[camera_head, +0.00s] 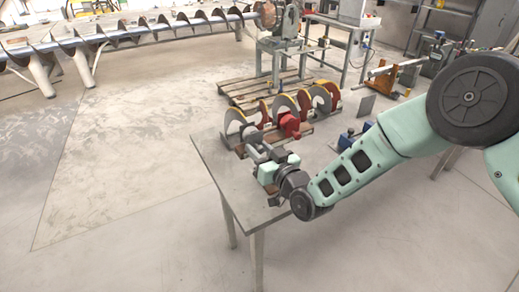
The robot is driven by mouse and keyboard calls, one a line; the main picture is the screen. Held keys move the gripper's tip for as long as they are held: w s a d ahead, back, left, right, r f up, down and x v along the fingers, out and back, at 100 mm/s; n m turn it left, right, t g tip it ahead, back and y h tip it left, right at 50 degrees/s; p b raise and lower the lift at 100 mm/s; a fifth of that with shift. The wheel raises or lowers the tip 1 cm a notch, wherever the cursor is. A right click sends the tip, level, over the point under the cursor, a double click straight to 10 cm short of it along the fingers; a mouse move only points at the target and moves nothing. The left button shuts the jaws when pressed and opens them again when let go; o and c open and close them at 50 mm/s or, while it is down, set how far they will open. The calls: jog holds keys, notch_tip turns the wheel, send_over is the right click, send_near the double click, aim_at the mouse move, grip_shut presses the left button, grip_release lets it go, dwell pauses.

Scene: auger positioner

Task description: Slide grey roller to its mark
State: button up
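An auger positioner with curved yellow-edged flights (234,117) stands on the table (222,168). A small grey block-like part (251,134), perhaps the grey roller, sits at its near left end. A red roller-like part (290,124) sits to its right. My gripper (258,148) reaches in from the right, low over the table, right in front of the grey part. Its fingers are small and overlap the grey part, so I cannot tell whether they touch it or are open. No mark for the roller can be made out.
A blue part (346,140) and an upright grey plate (366,105) stand on the table's right side. The table's front left is bare. A wooden pallet (245,90) and a grey workbench (343,22) stand behind. A long auger (120,35) lies at the back left.

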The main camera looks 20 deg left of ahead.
grip_shut()
jog(key=w+d+b, duration=0.2)
jog(key=w, duration=0.1)
jog(key=shift+w+d, duration=0.3)
jog(key=shift+d, duration=0.05)
jog(key=shift+o, duration=1.7)
grip_release()
jog(key=shift+d, duration=0.1)
jog(key=b+v, duration=0.4)
jog(key=v, duration=1.3)
jog(key=shift+s, duration=0.15)
